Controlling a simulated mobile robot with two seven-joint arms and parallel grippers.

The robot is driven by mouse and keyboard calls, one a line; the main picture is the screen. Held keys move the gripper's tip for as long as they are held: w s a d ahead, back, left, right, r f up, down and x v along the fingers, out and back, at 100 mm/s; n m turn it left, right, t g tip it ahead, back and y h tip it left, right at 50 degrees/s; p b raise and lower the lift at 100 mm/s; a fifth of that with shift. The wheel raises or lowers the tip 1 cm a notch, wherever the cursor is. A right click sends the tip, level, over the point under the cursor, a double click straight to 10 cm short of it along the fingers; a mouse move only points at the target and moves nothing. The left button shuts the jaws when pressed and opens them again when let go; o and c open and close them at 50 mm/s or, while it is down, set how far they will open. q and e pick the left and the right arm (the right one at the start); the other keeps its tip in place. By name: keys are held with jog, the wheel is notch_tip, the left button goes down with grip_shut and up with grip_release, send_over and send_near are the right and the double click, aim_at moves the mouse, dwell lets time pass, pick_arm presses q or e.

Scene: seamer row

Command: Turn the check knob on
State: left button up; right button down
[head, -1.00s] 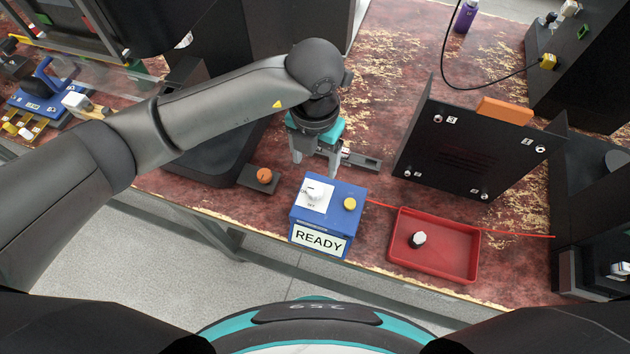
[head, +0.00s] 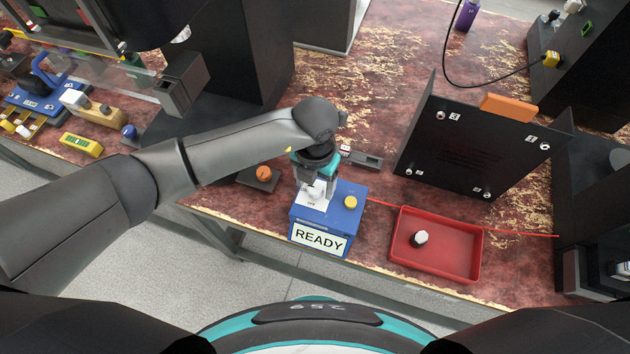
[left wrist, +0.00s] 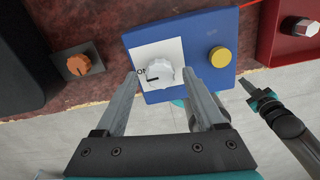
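The white check knob (left wrist: 160,71) sits on a white plate on top of the blue box (head: 346,222), which has a READY display on its front. A dark mark shows at the knob's lower left in the left wrist view; the labels are partly hidden, so I cannot tell its setting. My left gripper (head: 315,190) is over the knob, pointing down. In the left wrist view its fingers (left wrist: 160,78) are apart, one on each side of the knob with gaps showing. My right gripper (left wrist: 258,92) shows small at the right there; its finger state is unclear.
A yellow button (head: 350,202) is on the box, right of the knob. An orange knob (head: 264,173) on a dark base is to the left. A red tray (head: 462,270) holding a white-topped piece is to the right. A black panel (head: 460,150) stands behind it.

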aim_at(315, 189)
pick_arm(q)
grip_shut()
dwell(0.3)
jog(key=shift+m, duration=0.3)
jog(key=shift+o, duration=0.5)
grip_release()
notch_tip(315, 189, up, 15)
jog(key=p, duration=0.1)
jog(key=shift+r, duration=0.15)
jog(key=shift+s, duration=0.1)
dwell(0.4)
